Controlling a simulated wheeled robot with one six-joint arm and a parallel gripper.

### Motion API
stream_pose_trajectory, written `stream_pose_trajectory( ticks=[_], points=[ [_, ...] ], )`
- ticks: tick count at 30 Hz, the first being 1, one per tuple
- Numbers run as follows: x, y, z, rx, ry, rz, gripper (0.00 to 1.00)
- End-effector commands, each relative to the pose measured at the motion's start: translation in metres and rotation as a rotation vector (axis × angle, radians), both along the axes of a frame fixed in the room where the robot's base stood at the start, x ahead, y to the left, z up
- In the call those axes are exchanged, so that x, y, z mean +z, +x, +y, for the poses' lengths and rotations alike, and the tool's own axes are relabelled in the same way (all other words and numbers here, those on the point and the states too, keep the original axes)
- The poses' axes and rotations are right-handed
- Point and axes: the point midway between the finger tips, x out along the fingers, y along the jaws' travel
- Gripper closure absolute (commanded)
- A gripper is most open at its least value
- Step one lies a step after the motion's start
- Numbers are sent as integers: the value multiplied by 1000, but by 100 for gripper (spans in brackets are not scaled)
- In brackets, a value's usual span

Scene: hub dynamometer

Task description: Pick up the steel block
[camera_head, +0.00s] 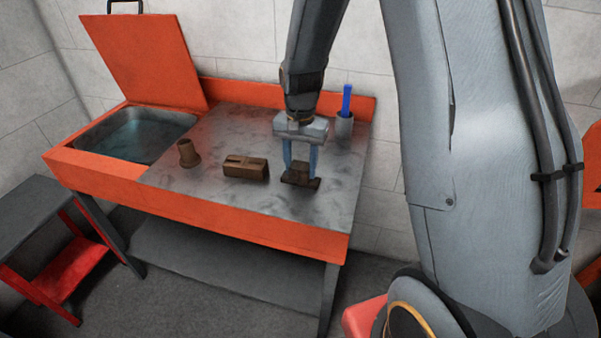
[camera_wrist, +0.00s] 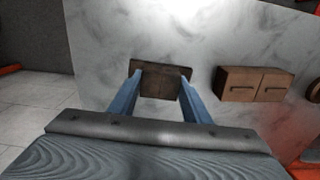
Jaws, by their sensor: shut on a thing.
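The steel block (camera_head: 300,181) looks like a low, dark brown block near the right end of the metal worktop (camera_head: 220,203) in the head view. My gripper (camera_head: 300,172) points down over it, with one blue finger on each side, shut on it. The wrist view shows the steel block (camera_wrist: 160,82) between the two fingertips (camera_wrist: 160,77); its ends reach past the fingers. The block seems to be at the worktop surface; I cannot tell if there is a gap under it.
A brown slotted block (camera_head: 246,167) lies left of my gripper, with a brown flared cylinder (camera_head: 188,153) farther left. A grey cup (camera_head: 344,124) with a blue item stands behind right. An open-lidded basin (camera_head: 137,130) is at left. The worktop's front is clear.

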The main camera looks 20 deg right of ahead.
Motion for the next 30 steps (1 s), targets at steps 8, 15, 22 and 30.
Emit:
stream_pose_trajectory(
  ticks=[8, 15, 22, 30],
  points=[
    [19, 2, 0, 0, 0, -6, 100],
    [60, 3, 0, 0, 1, -8, 100],
    [91, 2, 0, 0, 0, -5, 100],
    [101, 1, 0, 0, 0, -1, 100]
  ],
)
